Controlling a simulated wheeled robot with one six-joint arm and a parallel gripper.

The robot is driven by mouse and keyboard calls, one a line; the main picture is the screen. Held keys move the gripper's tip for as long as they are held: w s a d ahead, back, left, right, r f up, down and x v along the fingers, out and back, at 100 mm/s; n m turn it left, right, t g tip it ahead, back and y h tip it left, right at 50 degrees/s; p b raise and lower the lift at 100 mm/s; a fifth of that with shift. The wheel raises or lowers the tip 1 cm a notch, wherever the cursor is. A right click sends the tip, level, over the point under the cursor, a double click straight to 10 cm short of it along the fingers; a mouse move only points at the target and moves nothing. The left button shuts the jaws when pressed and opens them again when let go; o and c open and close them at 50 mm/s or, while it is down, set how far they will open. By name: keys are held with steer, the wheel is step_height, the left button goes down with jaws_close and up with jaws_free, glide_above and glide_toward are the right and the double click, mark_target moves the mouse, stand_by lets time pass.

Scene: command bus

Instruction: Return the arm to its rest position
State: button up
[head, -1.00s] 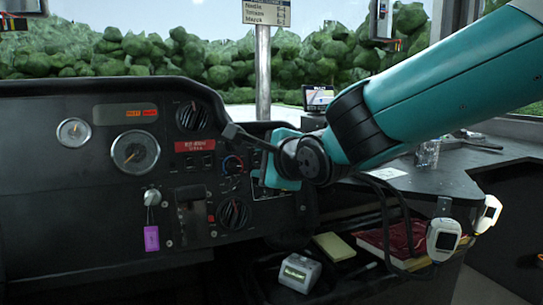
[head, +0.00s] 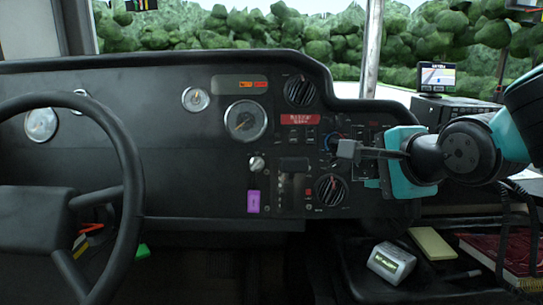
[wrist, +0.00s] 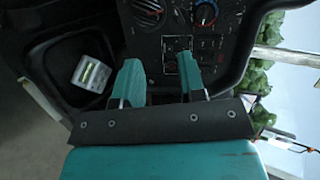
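My arm enters the head view from the right, and my gripper (head: 388,160) is beside the right end of the dashboard (head: 190,175). The wrist view shows the two teal fingers of my gripper (wrist: 159,72) spread apart, with nothing between them. Dashboard switches (wrist: 178,44) lie beyond the fingertips. I cannot tell whether the fingers touch the panel.
A steering wheel (head: 134,180) stands at the left. A key with a purple tag (head: 253,201) hangs from the dashboard. A white device (head: 391,262), a yellow pad (head: 431,243) and a red book (head: 520,250) lie at lower right. A small screen (head: 436,77) stands behind my arm.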

steer(key=s+a+f+n+g+y, duration=0.1)
steer(key=s+a+f+n+g, duration=0.2)
steer(key=s+n, duration=0.45)
steer(key=s+f+n+g, duration=0.3)
steer(key=s+n+g, duration=0.2)
steer(key=s+n, duration=0.25)
steer(key=s+a+f+n+g+y, duration=0.1)
steer(key=s+a+f+n+g, duration=0.2)
steer(key=s+n, duration=0.4)
step_height(320, 180, up, 34)
steer(key=w+d+n+g+p, duration=0.1)
steer(key=p, duration=3.2)
steer(key=shift+w+d, duration=0.15)
steer(key=shift+w, duration=0.05)
steer(key=shift+f, duration=0.15)
